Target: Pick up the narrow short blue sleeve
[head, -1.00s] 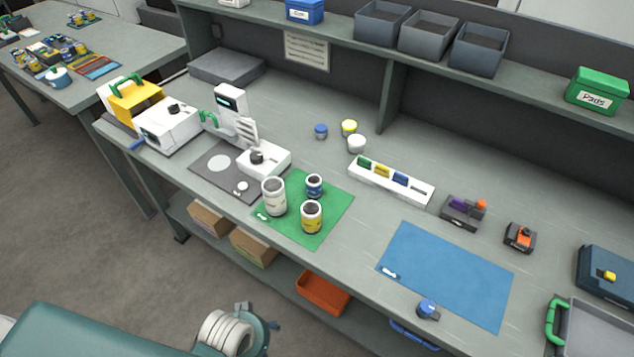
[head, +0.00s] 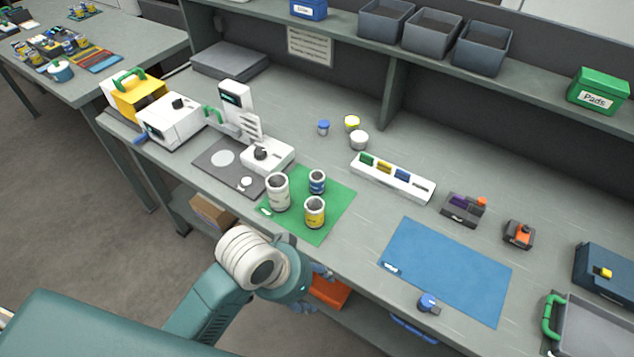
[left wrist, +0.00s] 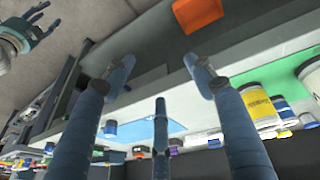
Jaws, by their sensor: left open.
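The narrow short blue sleeve (head: 317,182) stands upright on the green mat (head: 334,205). A yellow-banded sleeve (head: 315,213) stands in front of it, and a taller white sleeve (head: 277,192) stands to its left. My left gripper (head: 322,277) is at the bench's front edge, nearer the camera than the mat, apart from all sleeves. In the left wrist view its fingers (left wrist: 160,80) are spread and empty. There the yellow-banded sleeve (left wrist: 260,106) and part of the blue sleeve (left wrist: 282,104) show at the right. My right gripper (left wrist: 22,36) shows at the upper left there; its opening is unclear.
A white scale-like device (head: 265,157) stands left of the mat. A white slotted rack (head: 392,178) and loose caps (head: 358,140) lie behind. A blue mat (head: 446,271) is to the right. An orange bin (head: 330,292) sits under the bench, near my left gripper.

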